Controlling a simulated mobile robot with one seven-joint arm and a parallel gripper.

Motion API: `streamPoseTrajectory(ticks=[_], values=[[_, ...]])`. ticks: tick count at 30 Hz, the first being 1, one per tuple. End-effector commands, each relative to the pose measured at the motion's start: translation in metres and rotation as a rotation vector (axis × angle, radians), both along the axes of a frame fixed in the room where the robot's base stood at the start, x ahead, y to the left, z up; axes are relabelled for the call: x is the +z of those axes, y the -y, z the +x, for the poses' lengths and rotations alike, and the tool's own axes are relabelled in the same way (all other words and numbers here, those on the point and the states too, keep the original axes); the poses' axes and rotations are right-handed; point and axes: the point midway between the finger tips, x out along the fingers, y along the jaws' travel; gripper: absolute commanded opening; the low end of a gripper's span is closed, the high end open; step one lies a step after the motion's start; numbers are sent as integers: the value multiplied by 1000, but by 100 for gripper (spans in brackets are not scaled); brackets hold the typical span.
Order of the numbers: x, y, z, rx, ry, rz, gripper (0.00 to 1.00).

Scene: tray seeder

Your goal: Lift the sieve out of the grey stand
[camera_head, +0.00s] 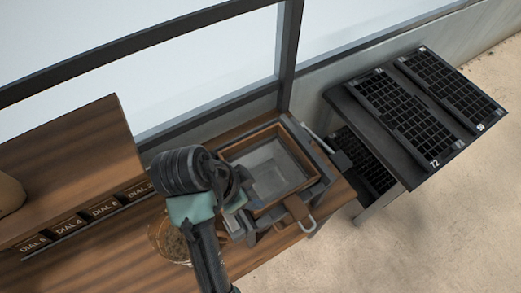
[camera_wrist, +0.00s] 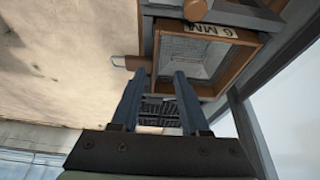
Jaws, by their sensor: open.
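The sieve (camera_head: 262,211) is a square wooden frame with a grey mesh floor, a wooden handle and a metal loop at its front. It sits in the grey stand (camera_head: 322,160) on the wooden bench. In the wrist view the sieve (camera_wrist: 243,64) shows a "6 MM" label and lies beyond the fingertips, up and to the right. My gripper (camera_head: 246,190) is beside the sieve's left side in the head view, partly hidden by my wrist. In the wrist view my gripper (camera_wrist: 158,76) has its two blue fingers apart with nothing held between them.
A clear bowl of brown grains (camera_head: 168,243) stands on the bench, partly behind my arm. A wooden panel with dial labels (camera_head: 85,215) is at left. Black cell trays (camera_head: 440,95) lie on a dark table at right. A window frame (camera_head: 290,50) runs behind the bench.

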Motion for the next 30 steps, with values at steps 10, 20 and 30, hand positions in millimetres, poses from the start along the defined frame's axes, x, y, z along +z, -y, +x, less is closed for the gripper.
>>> streamPoseTrajectory(ticks=[10, 20, 30], values=[[-53, 20, 9, -10, -14, -4, 45], [-76, 28, 16, -10, -11, -2, 45], [-111, 43, 27, -9, -10, -1, 45]])
